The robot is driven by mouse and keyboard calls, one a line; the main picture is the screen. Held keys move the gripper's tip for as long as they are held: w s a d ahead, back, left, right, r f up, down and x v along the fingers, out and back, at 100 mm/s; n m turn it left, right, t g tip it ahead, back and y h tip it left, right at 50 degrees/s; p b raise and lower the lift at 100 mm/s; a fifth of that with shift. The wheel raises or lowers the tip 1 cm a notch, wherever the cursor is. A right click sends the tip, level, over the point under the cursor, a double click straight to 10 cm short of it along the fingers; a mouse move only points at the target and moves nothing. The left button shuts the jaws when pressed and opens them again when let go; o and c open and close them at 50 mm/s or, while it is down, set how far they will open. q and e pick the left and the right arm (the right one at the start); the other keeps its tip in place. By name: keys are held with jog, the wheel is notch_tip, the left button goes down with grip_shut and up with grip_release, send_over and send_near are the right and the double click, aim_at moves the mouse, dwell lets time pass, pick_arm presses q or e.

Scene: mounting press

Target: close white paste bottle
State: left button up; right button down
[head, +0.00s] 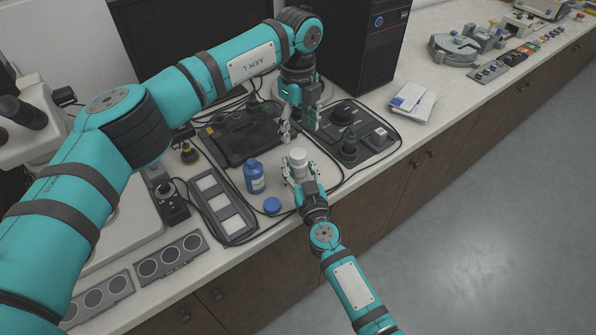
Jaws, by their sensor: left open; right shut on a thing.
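The white paste bottle (298,158) stands upright near the front edge of the counter. My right gripper (299,171) is shut around its sides from the front. Its top is round and white; I cannot tell at this size whether a cap sits on it. My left gripper (299,132) is open and empty, pointing down, above and just behind the white bottle in the picture. The gripper's fingers are apart from the bottle.
A blue bottle (254,177) stands left of the white one, with a blue cap (272,205) lying in front. A tray with white squares (223,205) lies further left. A black control panel (362,130) is at right. Counter space is narrow here.

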aim_at(298, 153)
pick_arm(q)
jog(key=n, duration=0.2)
jog(key=shift+n, duration=0.4)
jog(key=shift+f, duration=4)
jog(key=shift+c, duration=0.2)
